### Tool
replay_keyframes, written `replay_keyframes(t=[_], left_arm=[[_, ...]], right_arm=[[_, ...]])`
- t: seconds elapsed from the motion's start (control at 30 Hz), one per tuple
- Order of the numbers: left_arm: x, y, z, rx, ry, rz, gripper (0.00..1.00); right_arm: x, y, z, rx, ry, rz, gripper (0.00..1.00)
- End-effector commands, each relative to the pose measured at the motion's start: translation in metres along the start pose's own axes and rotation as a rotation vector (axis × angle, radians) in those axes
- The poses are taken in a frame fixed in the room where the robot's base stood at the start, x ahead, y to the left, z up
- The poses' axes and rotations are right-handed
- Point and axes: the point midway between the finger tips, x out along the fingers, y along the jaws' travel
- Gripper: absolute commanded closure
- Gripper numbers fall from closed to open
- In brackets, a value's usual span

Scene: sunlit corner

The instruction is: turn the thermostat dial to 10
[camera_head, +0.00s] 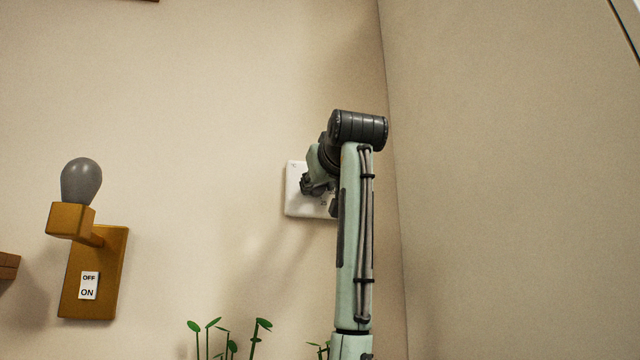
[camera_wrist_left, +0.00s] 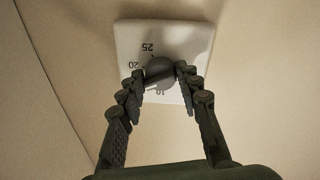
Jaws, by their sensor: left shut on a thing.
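The thermostat is a white square plate (camera_head: 295,207) on the wall near the corner, partly covered by my left arm in the head view. In the left wrist view the plate (camera_wrist_left: 130,38) shows upside down, with 25, 20 and 10 readable around a dark grey round dial (camera_wrist_left: 160,68). My left gripper (camera_wrist_left: 160,73) has its two fingers on either side of the dial and is shut on it. In the head view the left gripper (camera_head: 308,185) is at the plate and hides the dial. I cannot tell the dial's exact setting. My right gripper is not in view.
To the left, a grey bulb (camera_head: 81,182) stands on an orange wall mount (camera_head: 112,270) with an OFF/ON switch (camera_head: 89,286). Green sprouts (camera_head: 230,340) rise at the bottom. The right wall (camera_head: 500,180) stands close beside my left arm. The wall between bulb and thermostat is bare.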

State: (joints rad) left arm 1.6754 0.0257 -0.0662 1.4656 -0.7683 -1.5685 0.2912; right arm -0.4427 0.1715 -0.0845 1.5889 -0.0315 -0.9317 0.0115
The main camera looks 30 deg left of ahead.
Motion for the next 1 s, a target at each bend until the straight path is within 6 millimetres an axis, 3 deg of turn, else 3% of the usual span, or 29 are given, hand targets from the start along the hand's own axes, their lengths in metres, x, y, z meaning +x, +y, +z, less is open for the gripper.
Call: replay_keyframes(t=[0.33,1.0], left_arm=[[0.0,0.001,0.002,-0.328,0.022,-0.01,0.95],[0.001,0.003,0.003,-0.925,0.064,-0.031,0.95]], right_arm=[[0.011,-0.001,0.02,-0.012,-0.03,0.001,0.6],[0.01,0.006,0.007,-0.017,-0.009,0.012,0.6]])
